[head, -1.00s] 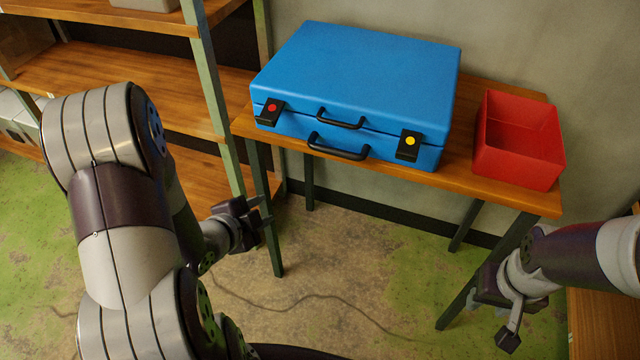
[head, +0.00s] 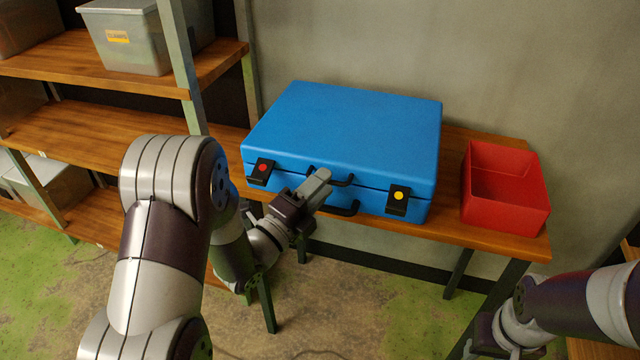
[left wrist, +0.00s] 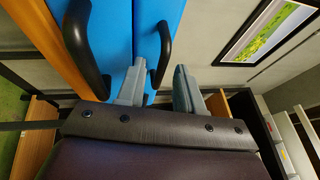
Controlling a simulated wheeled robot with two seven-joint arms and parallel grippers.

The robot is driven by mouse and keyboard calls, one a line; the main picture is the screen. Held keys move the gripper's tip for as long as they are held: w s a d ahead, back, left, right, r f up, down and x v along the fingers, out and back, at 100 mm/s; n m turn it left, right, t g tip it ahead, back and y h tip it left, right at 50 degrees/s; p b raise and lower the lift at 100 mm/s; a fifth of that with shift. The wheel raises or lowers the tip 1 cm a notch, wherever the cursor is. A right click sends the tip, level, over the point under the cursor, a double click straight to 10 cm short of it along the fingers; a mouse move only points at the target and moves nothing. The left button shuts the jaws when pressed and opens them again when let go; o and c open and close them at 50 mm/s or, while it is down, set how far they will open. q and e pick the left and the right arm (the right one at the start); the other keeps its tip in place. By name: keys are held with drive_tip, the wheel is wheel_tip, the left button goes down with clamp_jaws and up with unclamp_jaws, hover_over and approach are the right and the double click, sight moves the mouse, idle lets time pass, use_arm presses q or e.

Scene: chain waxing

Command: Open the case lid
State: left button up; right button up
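The blue case (head: 345,130) lies on the wooden table with its lid down. Its front has a latch with a red dot (head: 261,171), a latch with a yellow dot (head: 398,200), an upper lid handle (head: 342,181) and a lower handle (head: 345,210). My left gripper (head: 322,182) is at the case front, by the upper handle and partly hiding it. In the left wrist view its fingers (left wrist: 158,88) are apart, with the upper handle (left wrist: 161,55) just ahead between them and the lower handle (left wrist: 84,50) outside them. My right gripper (head: 482,340) is low at the right, its fingertips unclear.
A red open bin (head: 506,188) stands right of the case on the table (head: 450,225). A shelf rack (head: 110,140) with a grey bin (head: 125,38) stands at the left. A wall is close behind the case; the air above the lid is clear.

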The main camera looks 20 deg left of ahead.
use_arm(q)
drive_tip(key=shift+w+d, duration=0.1)
drive_tip(key=shift+w, duration=0.1)
clamp_jaws()
idle(1.3)
